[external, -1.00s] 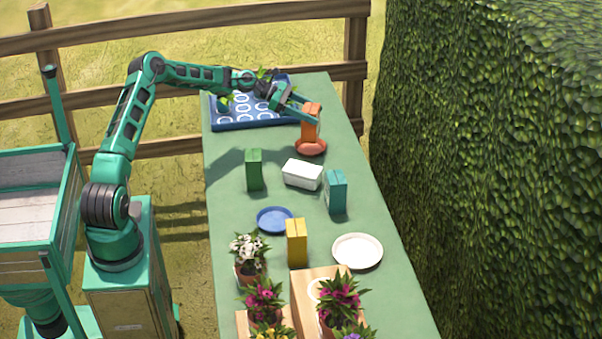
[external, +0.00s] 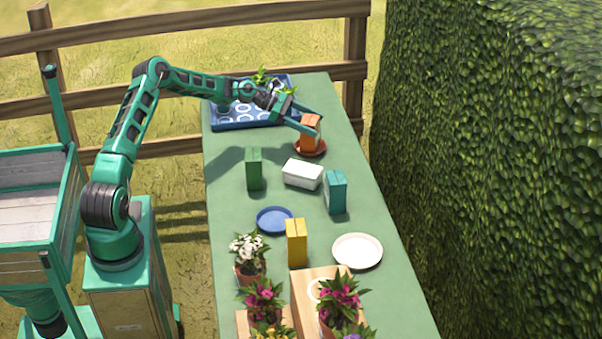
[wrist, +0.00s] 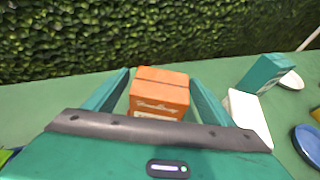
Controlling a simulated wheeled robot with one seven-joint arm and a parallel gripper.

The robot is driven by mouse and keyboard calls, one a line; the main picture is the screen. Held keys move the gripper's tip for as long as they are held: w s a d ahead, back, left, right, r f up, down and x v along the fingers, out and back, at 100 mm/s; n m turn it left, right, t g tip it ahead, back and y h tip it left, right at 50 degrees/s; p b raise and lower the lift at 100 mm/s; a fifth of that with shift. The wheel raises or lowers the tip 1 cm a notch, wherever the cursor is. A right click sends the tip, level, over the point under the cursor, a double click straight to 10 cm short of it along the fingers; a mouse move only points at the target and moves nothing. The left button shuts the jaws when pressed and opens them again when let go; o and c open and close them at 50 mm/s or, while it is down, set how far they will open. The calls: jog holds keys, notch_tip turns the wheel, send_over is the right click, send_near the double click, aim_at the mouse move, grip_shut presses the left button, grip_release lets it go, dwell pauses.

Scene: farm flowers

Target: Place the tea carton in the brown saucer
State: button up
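The orange tea carton (external: 310,127) stands upright in the brown saucer (external: 321,151) on the far part of the green table. It also shows in the wrist view (wrist: 159,91), where the saucer is hidden. My gripper (external: 318,125) is around the carton, one finger on each side. The fingers are spread, with small gaps between them and the carton, and the near finger covers part of the carton in the external view.
A white box (external: 302,174), a green carton (external: 254,169), a teal carton (external: 336,192), a yellow carton (external: 296,242), a blue saucer (external: 274,219) and a white saucer (external: 357,251) stand nearer. A blue tray (external: 228,125) is left of my gripper. Potted flowers fill the near end.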

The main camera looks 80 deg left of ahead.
jog(key=shift+r, duration=0.25)
jog(key=v, duration=1.2)
jog(key=shift+f, duration=0.1)
